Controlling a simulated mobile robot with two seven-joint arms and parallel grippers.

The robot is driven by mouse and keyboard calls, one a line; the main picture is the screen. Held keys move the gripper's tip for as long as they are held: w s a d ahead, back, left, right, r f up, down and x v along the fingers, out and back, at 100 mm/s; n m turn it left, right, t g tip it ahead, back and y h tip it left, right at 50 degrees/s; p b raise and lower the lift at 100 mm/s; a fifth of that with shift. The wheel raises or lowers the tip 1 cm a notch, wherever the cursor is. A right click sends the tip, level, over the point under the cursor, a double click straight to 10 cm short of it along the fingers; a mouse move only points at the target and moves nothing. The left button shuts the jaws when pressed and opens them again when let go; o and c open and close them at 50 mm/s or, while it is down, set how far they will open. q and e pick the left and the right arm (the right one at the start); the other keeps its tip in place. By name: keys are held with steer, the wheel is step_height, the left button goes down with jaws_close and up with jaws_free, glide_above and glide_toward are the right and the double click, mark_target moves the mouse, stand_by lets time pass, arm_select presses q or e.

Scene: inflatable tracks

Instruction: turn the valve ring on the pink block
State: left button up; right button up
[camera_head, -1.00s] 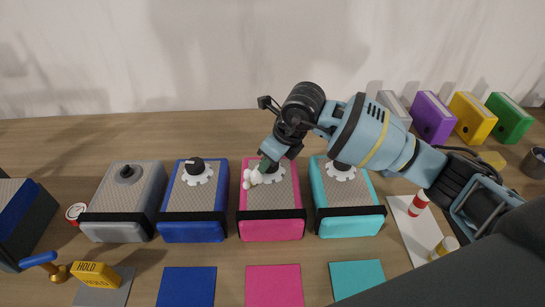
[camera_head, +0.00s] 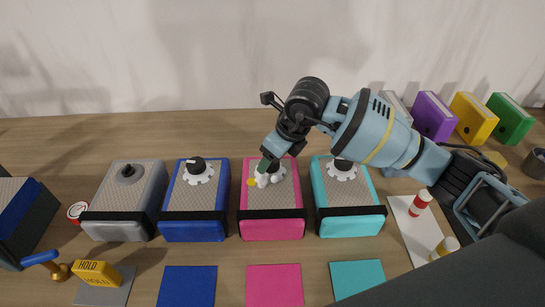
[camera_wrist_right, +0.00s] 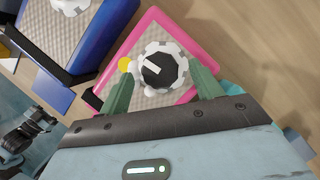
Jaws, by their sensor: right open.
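The pink block (camera_head: 273,226) stands in the block row, with a grey textured top. Its valve has a black knob with a white bar (camera_wrist_right: 152,71) and a pale valve ring (camera_wrist_right: 181,55) with white lobes around it. A yellow dot (camera_wrist_right: 125,64) lies beside the ring, on the left. My right gripper (camera_wrist_right: 161,72) is over the valve, its green fingers open on either side of the ring. I cannot tell whether they touch it. In the head view the right gripper (camera_head: 266,167) hides part of the valve. My left gripper is not in view.
A blue block (camera_head: 194,230) and a turquoise block (camera_head: 350,225) with similar valves stand close on either side. A grey block (camera_head: 117,228) is farther left. Coloured mats, including a pink mat (camera_head: 274,286), lie in front. Several binders (camera_head: 471,117) stand at the back right.

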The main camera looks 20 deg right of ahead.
steer(key=v, duration=0.6)
steer(key=shift+r, duration=0.3)
steer(key=shift+s+f, duration=0.1)
steer(key=shift+s, duration=0.1)
